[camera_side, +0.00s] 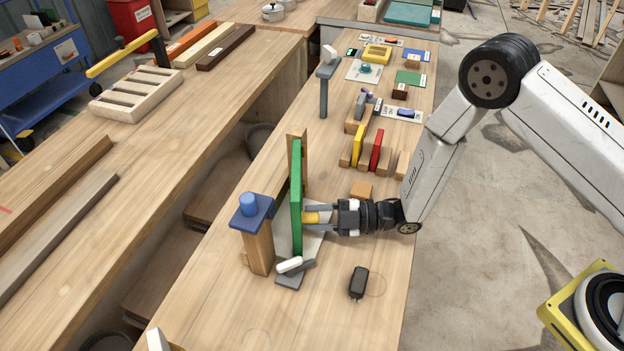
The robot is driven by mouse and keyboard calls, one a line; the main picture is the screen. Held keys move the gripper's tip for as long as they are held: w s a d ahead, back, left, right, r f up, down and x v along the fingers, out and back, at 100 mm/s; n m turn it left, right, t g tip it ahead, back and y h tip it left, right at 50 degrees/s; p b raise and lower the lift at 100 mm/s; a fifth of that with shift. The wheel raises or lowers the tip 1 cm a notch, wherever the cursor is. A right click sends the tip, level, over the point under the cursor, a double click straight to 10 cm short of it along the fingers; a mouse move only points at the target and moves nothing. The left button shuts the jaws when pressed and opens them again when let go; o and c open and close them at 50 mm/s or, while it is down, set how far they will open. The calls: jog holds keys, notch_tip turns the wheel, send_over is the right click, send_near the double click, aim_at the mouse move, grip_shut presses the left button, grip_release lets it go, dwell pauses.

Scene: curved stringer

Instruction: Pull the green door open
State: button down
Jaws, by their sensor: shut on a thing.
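The green door (297,190) stands upright on the workbench, seen nearly edge-on, with a wooden post or frame (303,150) behind its far end. A yellow handle (311,217) sticks out from its right face. My gripper (318,217) reaches in from the right, level with the handle, and its fingers are shut on it. The fingertips lie close to the door's face. The door's hinge side and how far it stands open cannot be made out.
A wooden post with a blue top (254,232) stands left of the door. A white-handled grey piece (290,267) lies in front. A black box (358,283) sits at front right. Yellow (358,146) and red (377,151) panels stand behind my gripper. The bench front is mostly clear.

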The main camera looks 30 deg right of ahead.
jog(key=shift+s+d+n+g+y, duration=0.2)
jog(key=shift+d+n+g+y, duration=0.4)
jog(key=shift+d+n+g, duration=0.9)
jog(key=shift+g, duration=0.4)
jog(key=shift+c, duration=1.9)
grip_release()
jog(key=shift+a, duration=0.1)
jog(key=v, duration=0.8)
jog(key=shift+a, duration=0.1)
